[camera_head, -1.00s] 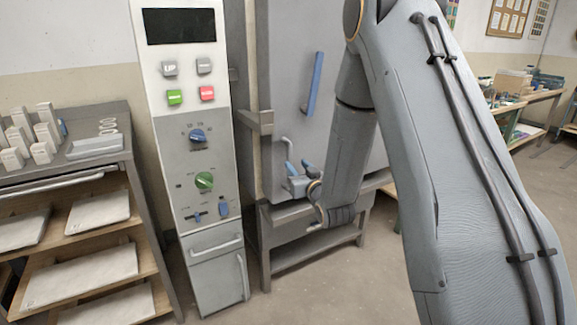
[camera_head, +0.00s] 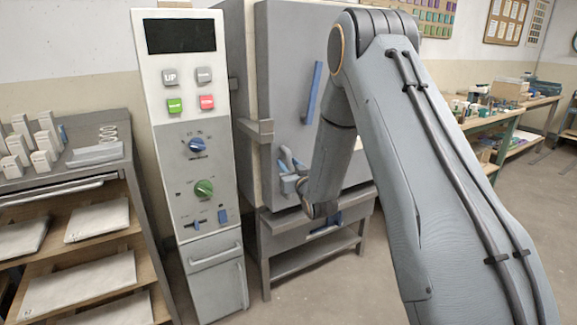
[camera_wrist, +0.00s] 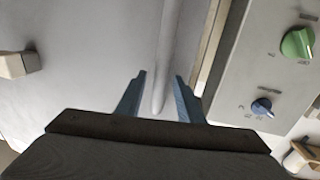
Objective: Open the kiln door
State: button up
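The kiln (camera_head: 275,65) is a grey box on a stand, and its front door looks shut. A blue bar (camera_head: 313,92) is fixed upright on its front. A grey lever-like handle (camera_head: 284,155) shows low on the front, close to my gripper (camera_head: 290,183), which is partly hidden by my wrist. In the wrist view my gripper (camera_wrist: 158,92) is open, with two blue fingers apart. A rounded grey bar (camera_wrist: 167,55) ends between the fingertips, with gaps on both sides. I cannot tell its depth relative to the fingers.
A control panel (camera_head: 212,120) with buttons and knobs stands left of the kiln; its green knob (camera_wrist: 298,43) shows in the wrist view. A shelf rack (camera_head: 70,185) with white slabs stands further left. Workbenches (camera_head: 510,105) are at the back right. Floor at the right is clear.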

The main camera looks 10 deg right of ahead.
grip_shut()
jog(key=shift+s+d, duration=0.1)
jog(key=shift+s, duration=0.05)
